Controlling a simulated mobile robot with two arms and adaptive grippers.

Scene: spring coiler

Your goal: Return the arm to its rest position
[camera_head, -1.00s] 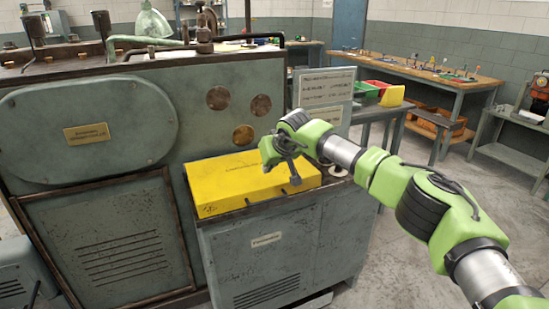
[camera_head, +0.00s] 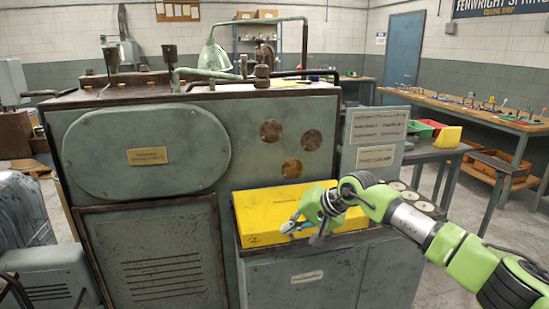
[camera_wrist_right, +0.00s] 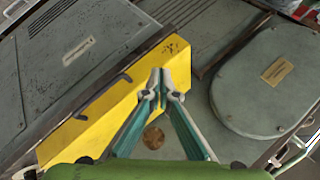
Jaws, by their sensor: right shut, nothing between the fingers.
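My right arm comes in from the right in the head view, bent, with its right gripper (camera_head: 304,232) over the front of the yellow case (camera_head: 262,213). The case lies on top of the low grey cabinet (camera_head: 335,272). In the right wrist view the gripper (camera_wrist_right: 164,75) is shut and empty, its two fingertips together in front of the yellow case (camera_wrist_right: 125,92). I cannot tell whether the fingers touch the case. My left gripper is in neither view.
The large grey coiler machine (camera_head: 145,205) stands at left, behind and beside the cabinet. A signed grey panel (camera_head: 377,132) and round discs (camera_head: 420,205) are near my right arm.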

